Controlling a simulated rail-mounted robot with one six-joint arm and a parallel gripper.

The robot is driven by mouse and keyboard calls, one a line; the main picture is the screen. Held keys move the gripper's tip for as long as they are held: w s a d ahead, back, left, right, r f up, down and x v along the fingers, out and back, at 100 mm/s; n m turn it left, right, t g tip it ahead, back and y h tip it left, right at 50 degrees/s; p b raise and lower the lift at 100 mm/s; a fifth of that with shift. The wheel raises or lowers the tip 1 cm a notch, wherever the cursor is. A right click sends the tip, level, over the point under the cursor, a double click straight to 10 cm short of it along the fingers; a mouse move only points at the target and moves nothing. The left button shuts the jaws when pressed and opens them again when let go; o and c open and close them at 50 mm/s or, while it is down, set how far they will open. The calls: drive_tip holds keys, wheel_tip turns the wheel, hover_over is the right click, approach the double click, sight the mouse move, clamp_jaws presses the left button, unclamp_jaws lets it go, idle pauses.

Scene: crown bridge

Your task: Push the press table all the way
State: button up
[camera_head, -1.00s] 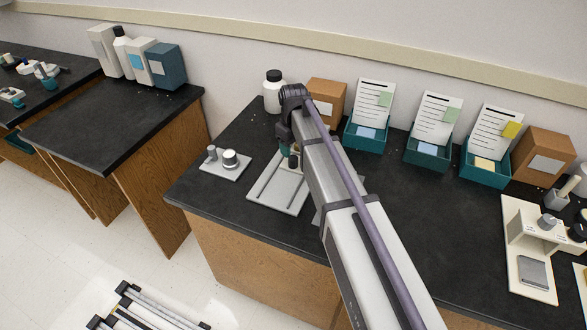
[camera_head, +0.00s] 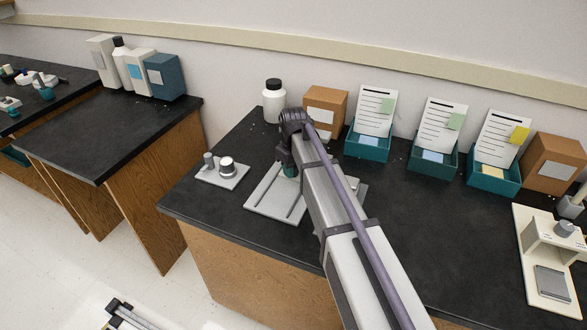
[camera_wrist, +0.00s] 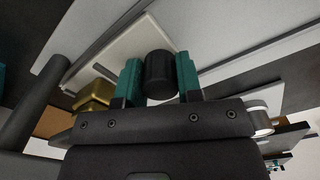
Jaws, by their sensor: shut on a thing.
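My gripper (camera_wrist: 160,76) has two teal fingers, one on each side of a black round knob (camera_wrist: 159,72), and is shut on it. A pale plate (camera_wrist: 120,52) lies by the knob in the wrist view and looks like the press table, between light grey surfaces. A brass hexagonal part (camera_wrist: 93,94) is left of the fingers. In the head view my gripper (camera_head: 289,168) is over a light grey grooved base (camera_head: 264,196) on the dark bench. My arm hides the right part of that base, the knob and most of the pale plate.
A small plate with two knobs (camera_head: 222,172) lies left of the base. Behind stand a white bottle (camera_head: 274,103) and a brown box (camera_head: 325,112). Several teal trays with cards (camera_head: 367,145) line the back. A cream press-like device (camera_head: 555,240) is at the far right.

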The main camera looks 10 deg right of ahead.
sight(279, 201)
drive_tip(key=shift+c, duration=0.7)
drive_tip(key=s+a, duration=0.2)
drive_tip(key=s, duration=0.1)
drive_tip(key=s+a, duration=0.2)
drive_tip(key=s, duration=0.1)
drive_tip(key=s+a, duration=0.1)
drive_tip(key=s, duration=0.2)
drive_tip(key=shift+s+a, duration=0.15)
drive_tip(key=shift+a, duration=0.25)
drive_tip(key=o, duration=0.9)
drive_tip(key=shift+o, duration=0.2)
wheel_tip(279, 201, up, 11)
drive_tip(key=p, duration=1)
drive_tip(key=shift+p, duration=0.4)
drive_tip(key=shift+f, duration=0.1)
